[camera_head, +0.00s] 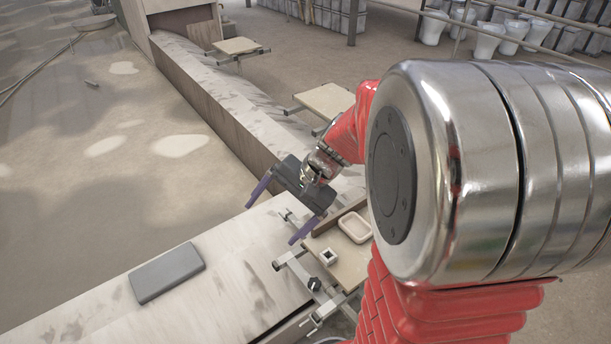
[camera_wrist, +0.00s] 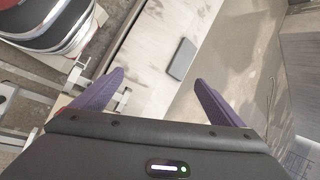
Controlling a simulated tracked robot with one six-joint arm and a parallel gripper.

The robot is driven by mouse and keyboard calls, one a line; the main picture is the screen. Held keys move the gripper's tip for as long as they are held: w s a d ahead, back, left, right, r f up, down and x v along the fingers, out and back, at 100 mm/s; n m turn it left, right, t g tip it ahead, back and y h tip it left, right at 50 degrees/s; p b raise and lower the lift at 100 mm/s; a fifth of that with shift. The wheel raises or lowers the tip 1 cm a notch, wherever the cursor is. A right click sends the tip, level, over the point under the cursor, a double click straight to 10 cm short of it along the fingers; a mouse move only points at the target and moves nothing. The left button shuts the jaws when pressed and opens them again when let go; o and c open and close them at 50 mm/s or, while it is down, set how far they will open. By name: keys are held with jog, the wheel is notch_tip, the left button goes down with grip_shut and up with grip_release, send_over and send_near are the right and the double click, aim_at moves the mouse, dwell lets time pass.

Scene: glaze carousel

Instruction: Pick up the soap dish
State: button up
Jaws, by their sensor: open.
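The soap dish (camera_head: 355,227) looks like a small cream dish with a rounded rectangular rim. It lies on a light wooden board (camera_head: 345,268) in the head view, right of my gripper and partly close behind my arm's outline. My gripper (camera_head: 271,224) is open and empty, with its two purple fingers spread wide above the pale bench. In the wrist view the open fingers (camera_wrist: 158,78) frame the bench and floor. I cannot make out the soap dish in the wrist view.
Metal clamps and rods (camera_head: 300,275) edge the board. A flat grey slab (camera_head: 167,272) lies on the bench (camera_head: 225,255). More boards (camera_head: 328,100) stand along the long trough. White buckets (camera_head: 488,42) stand far back.

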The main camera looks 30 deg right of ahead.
jog(key=w+d+f+m+t+y, duration=0.2)
jog(key=w+d+f+m, duration=0.2)
jog(key=d+f+m, duration=0.3)
jog(key=m+t+h, duration=0.6)
jog(key=m+t, duration=0.2)
jog(key=m, duration=0.9)
send_near(361, 234)
jog(key=r, duration=0.1)
jog(key=w+r, duration=0.1)
jog(key=r, duration=0.1)
jog(key=shift+a, duration=0.1)
jog(key=shift+w, duration=0.1)
jog(key=x, duration=0.8)
jog(key=shift+w+f, duration=0.15)
jog(key=shift+w, duration=0.1)
